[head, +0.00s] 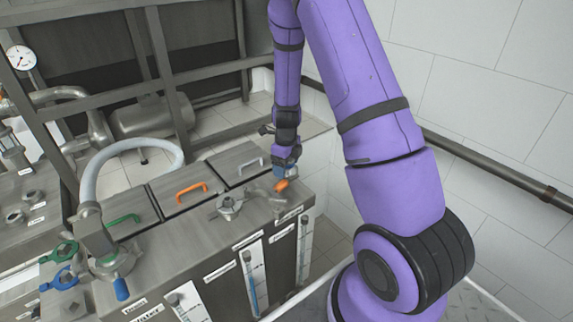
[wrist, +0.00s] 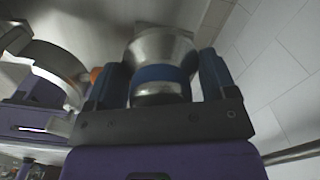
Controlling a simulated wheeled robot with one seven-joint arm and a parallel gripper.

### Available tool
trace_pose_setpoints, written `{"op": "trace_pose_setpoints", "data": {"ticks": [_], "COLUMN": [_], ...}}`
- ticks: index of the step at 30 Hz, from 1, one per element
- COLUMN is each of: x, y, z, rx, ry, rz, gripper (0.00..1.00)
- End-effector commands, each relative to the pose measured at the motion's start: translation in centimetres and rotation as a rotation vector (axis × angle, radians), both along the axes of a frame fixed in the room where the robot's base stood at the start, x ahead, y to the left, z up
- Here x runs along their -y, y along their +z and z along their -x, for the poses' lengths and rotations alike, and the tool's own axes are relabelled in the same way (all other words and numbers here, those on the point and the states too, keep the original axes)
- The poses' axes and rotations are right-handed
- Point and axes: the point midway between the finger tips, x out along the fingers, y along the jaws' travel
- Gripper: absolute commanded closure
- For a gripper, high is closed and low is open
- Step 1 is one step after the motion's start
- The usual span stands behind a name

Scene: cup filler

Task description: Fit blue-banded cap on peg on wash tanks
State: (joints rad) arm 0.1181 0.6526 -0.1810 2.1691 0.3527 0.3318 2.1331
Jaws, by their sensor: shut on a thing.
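The blue-banded cap (wrist: 160,73) is a grey metal piece with a blue band. It sits between the two fingers of my gripper (wrist: 160,88), which is shut on it. In the head view my gripper (head: 284,172) is low over the right end of the wash tanks (head: 190,235), close to an orange handle (head: 281,185). The cap is hardly visible there. I cannot make out the peg, and cannot tell whether the cap touches anything below.
A metal fitting (head: 229,206) stands on the tank top left of my gripper. Lids with white (head: 250,163), orange (head: 191,189) and green (head: 124,219) handles lie behind. A pale hose (head: 95,175) arches at the left. Tiled wall (head: 490,90) is at right.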

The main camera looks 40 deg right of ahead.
Motion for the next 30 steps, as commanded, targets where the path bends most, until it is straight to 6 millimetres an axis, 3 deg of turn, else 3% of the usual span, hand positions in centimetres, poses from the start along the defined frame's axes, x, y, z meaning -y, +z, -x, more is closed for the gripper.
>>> {"op": "trace_pose_setpoints", "data": {"ticks": [1,11,12,14,30], "x": [-0.18,-0.25,-0.26,-0.29,-0.59], "y": [-1.26,-1.40,-1.40,-1.41,-1.22], "z": [0.74,0.79,0.79,0.79,0.71], "rx": [-0.020,-0.021,-0.021,-0.021,-0.020], "ry": [-0.003,-0.004,-0.003,-0.003,0.002], "rz": [-0.001,-0.002,-0.002,-0.002,-0.003], "gripper": [0.56,0.56,0.13,0.00,0.00]}}
